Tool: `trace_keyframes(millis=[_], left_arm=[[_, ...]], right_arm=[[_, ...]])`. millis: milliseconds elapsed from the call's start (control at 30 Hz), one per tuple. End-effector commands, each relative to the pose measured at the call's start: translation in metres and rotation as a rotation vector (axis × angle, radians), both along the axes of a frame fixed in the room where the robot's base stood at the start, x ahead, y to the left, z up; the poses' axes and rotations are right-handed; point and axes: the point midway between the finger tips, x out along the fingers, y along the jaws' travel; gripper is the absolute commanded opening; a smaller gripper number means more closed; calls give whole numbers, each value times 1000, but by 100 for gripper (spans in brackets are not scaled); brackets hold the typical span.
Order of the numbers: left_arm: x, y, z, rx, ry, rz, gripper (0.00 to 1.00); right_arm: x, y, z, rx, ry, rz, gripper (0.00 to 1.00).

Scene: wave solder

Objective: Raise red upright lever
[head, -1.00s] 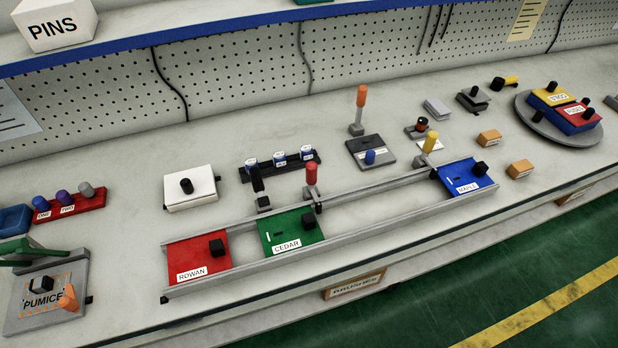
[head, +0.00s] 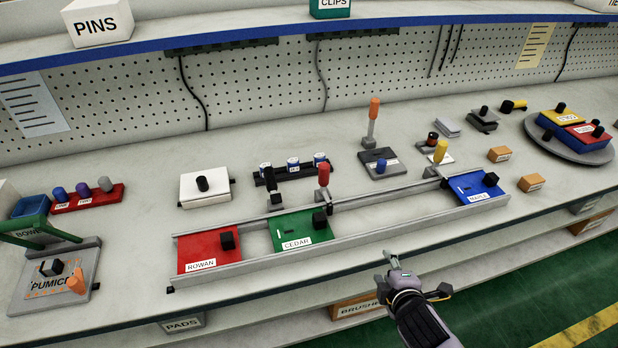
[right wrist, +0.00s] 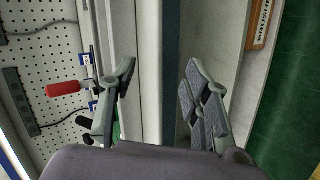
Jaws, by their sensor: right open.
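The red lever (head: 323,176) stands upright at the back rail of the long grey track, just behind the green CEDAR plate (head: 290,232). In the right wrist view the red lever (right wrist: 64,89) shows at the left, sideways and beyond the left finger. My right gripper (head: 390,272) is open and empty in front of the bench's front edge, to the right of and nearer than the lever. In the right wrist view my right gripper (right wrist: 160,95) shows its two fingers spread, with nothing between them. My left gripper is not in view.
The grey track (head: 370,233) also holds a red ROWAN plate (head: 196,254) and a blue MAPLE plate (head: 470,198). A yellow lever (head: 440,151) and an orange lever (head: 373,110) stand to the right. A black rack with several blue-labelled items (head: 295,172) sits behind the red lever.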

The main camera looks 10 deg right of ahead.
Motion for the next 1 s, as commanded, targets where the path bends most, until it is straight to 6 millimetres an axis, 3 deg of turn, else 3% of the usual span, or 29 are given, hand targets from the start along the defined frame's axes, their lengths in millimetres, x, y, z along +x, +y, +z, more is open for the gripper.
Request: trace_keyframes(millis=[267,433,600,833,1000], left_arm=[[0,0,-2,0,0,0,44],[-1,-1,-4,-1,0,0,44],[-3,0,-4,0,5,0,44],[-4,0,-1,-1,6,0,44],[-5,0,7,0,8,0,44]], right_arm=[[51,-6,54,-555,-206,347,44],[77,8,92,-1078,-362,609,44],[88,25,102,-1512,-478,813,44],[96,35,104,-1654,-522,875,44],[122,42,107,-1652,-522,872,44]])
